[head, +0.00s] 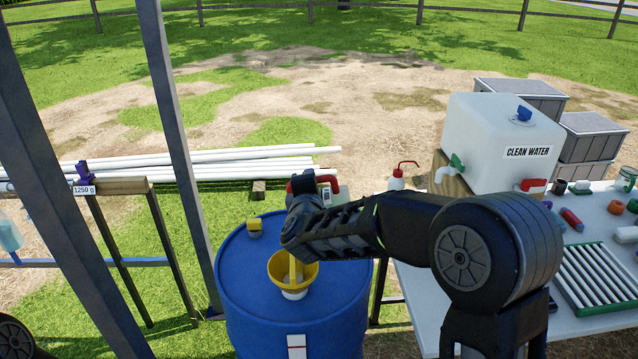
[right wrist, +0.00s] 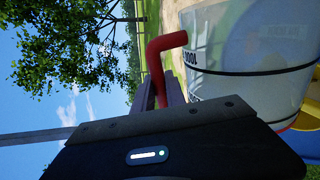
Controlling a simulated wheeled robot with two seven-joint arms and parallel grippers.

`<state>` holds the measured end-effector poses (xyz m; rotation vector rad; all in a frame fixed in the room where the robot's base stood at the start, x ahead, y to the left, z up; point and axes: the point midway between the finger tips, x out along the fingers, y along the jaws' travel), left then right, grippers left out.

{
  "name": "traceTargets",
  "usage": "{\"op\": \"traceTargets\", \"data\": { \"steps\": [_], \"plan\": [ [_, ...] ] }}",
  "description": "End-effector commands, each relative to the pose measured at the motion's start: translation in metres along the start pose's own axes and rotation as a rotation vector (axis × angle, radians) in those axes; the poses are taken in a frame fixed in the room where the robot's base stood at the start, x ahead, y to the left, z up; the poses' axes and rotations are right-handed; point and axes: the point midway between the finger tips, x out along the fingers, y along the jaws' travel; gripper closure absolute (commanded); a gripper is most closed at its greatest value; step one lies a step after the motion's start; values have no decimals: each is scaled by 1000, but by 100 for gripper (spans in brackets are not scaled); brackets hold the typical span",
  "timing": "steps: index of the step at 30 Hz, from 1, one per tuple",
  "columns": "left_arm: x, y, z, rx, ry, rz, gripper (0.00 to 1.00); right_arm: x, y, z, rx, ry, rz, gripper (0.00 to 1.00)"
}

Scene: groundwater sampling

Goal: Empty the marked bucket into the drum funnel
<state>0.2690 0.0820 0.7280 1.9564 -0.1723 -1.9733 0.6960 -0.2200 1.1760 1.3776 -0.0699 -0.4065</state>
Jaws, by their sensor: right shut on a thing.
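A blue drum (head: 250,290) stands upright in the middle of the head view, with a yellow funnel (head: 310,275) on its lid. My right gripper (head: 318,188) is above the drum and just behind the funnel. In the right wrist view, its fingers (right wrist: 165,92) are shut on the red handle (right wrist: 155,62) of a translucent marked bucket (right wrist: 240,60). A black "1000" mark and line show on the bucket's wall. In the head view, my arm hides most of the bucket. A yellow strip shows inside the funnel; I cannot tell whether it is liquid. My left gripper is out of view.
A small yellow object (head: 255,228) sits on the drum lid. A metal frame post (head: 180,150) stands left of the drum; white pipes lie behind.

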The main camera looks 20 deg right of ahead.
Motion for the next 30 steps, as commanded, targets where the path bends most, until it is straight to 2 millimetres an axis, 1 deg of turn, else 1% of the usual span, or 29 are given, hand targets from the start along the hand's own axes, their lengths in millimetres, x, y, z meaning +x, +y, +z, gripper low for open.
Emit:
{"op": "traceTargets", "data": {
  "steps": [1,4,9,30],
  "plan": [
    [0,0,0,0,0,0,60,0,3,-3,-14,-2,4,100],
    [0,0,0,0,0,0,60,-1,5,-8,-38,-6,3,100],
    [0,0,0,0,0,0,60,-1,7,-12,-62,-12,2,100],
    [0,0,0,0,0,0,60,-1,8,-13,-68,-13,2,100]
  ]
}}
